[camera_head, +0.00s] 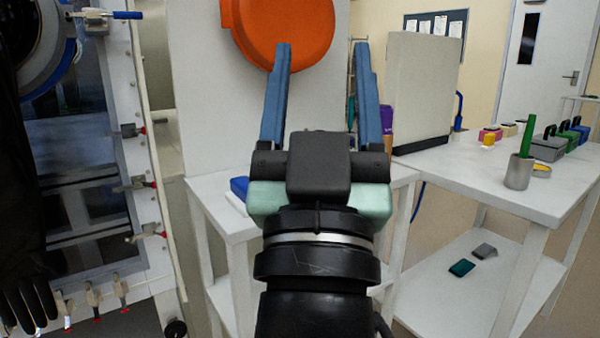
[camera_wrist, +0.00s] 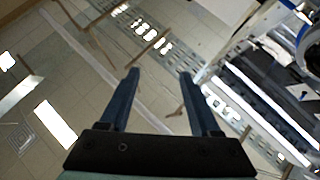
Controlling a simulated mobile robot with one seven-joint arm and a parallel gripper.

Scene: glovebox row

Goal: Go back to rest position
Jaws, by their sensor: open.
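My gripper (camera_head: 321,62) is raised in the middle of the head view, its two blue fingers spread wide apart. It is open, with nothing between the fingers. In the wrist view my gripper (camera_wrist: 159,76) also shows open and empty, with ceiling panels and lights beyond it. The task names no object.
A glovebox (camera_head: 75,180) with a black glove (camera_head: 25,225) stands close on the left. An orange rounded object (camera_head: 290,30) is behind the fingers. A white table (camera_head: 465,180) on the right bears a metal cup (camera_head: 518,172), a pale upright box (camera_head: 420,90) and several small items.

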